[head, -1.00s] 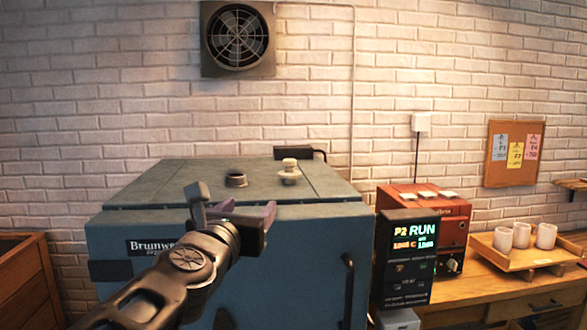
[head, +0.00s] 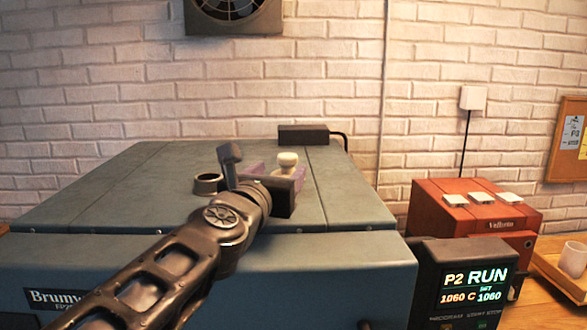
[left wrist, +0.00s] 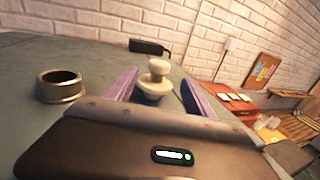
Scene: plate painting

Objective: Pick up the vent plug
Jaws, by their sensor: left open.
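The vent plug (head: 287,160) is a cream knob with a rounded top and a wider base. It stands upright on the lid of the blue kiln (head: 110,205). My left gripper (head: 273,174) is open over the lid, with its purple fingers close to the plug. In the left wrist view the plug (left wrist: 157,78) shows between the two fingers, with a gap on each side. I cannot tell how far past the fingertips it stands. Part of its base is hidden in the head view. My right gripper is not in view.
An open vent collar (head: 208,183) stands on the lid left of the plug. A black box (head: 303,134) with a cable is behind it. The controller (head: 470,280) reading P2 RUN and 1060 C and a red unit (head: 470,218) are at the right.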

